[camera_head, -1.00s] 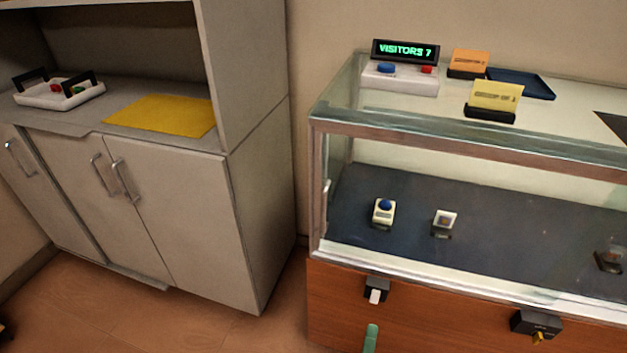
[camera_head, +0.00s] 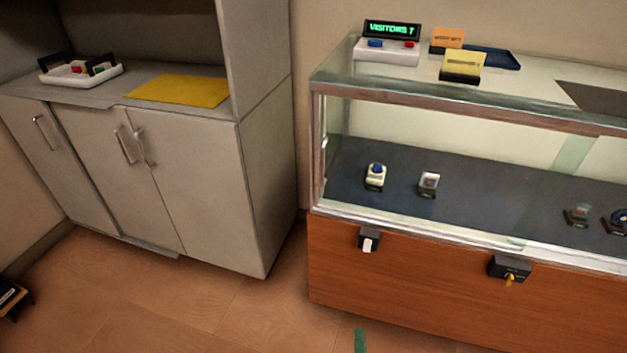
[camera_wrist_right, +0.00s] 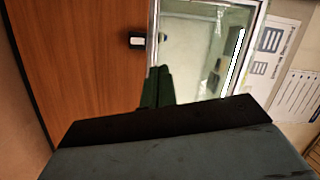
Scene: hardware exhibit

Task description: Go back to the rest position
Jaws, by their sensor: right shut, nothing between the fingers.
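My right gripper (camera_head: 360,341) shows only as a small green tip at the bottom edge of the head view, over the wooden floor in front of the display case. In the right wrist view its dark green fingers (camera_wrist_right: 158,88) are shut together with nothing between them, seen beyond the dark gripper body. My left gripper is not in view.
A glass display case (camera_head: 450,285) on a wooden base stands at right, with a lock (camera_head: 510,268) on its front. A grey cabinet (camera_head: 210,190) stands at left. A dark object (camera_head: 12,298) is on the floor at the left edge. Open floor lies between.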

